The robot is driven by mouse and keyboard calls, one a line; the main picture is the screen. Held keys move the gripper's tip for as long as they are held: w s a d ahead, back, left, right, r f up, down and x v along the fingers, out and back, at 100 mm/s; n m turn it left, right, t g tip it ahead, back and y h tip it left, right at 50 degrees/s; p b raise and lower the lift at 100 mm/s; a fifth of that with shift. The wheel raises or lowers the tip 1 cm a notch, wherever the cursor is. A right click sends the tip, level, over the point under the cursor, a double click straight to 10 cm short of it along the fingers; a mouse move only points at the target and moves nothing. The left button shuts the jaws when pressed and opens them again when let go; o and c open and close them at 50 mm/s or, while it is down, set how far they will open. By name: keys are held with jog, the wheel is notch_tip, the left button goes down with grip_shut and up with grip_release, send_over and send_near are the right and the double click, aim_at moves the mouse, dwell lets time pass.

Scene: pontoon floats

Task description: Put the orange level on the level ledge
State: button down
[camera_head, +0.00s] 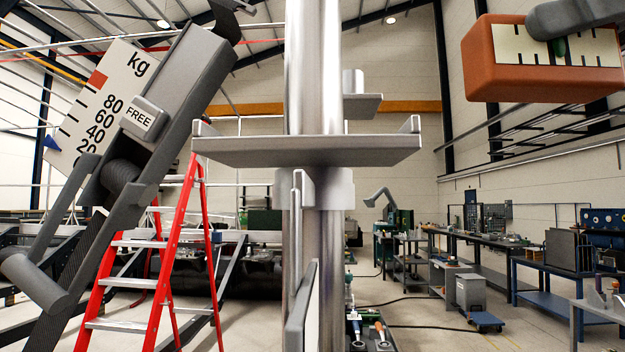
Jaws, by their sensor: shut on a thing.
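The orange level (478,70), a block with a pale scale face and a green vial, is at the upper right, high above the floor. My gripper (560,22) shows as a dark grey finger across the level's upper face and is shut on it; the rest of the gripper is cut off by the frame edge. A flat grey ledge (305,150) with small raised ends is fixed across a shiny upright post in the middle. It looks bare and seems to be the level ledge. The level is to the right of it and apart from it.
The shiny post (315,70) stands centre, with a smaller ledge (362,106) behind it. A tilted grey device with a kg scale (110,95) and a FREE label fills the left. A red stepladder (170,250) stands behind. Workbenches (480,245) line the right. Air between level and post looks clear.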

jog(key=a, duration=0.6)
jog(key=a+p, duration=0.1)
jog(key=a, duration=1)
jog(key=shift+w+a, duration=0.3)
jog(key=shift+a, duration=0.15)
jog(key=shift+f, duration=1.7)
jog(key=shift+f, duration=0.15)
jog(key=c, duration=1.2)
grip_release()
jog(key=shift+d+r, duration=0.2)
jog(key=v, duration=1.1)
jog(key=shift+d, duration=0.3)
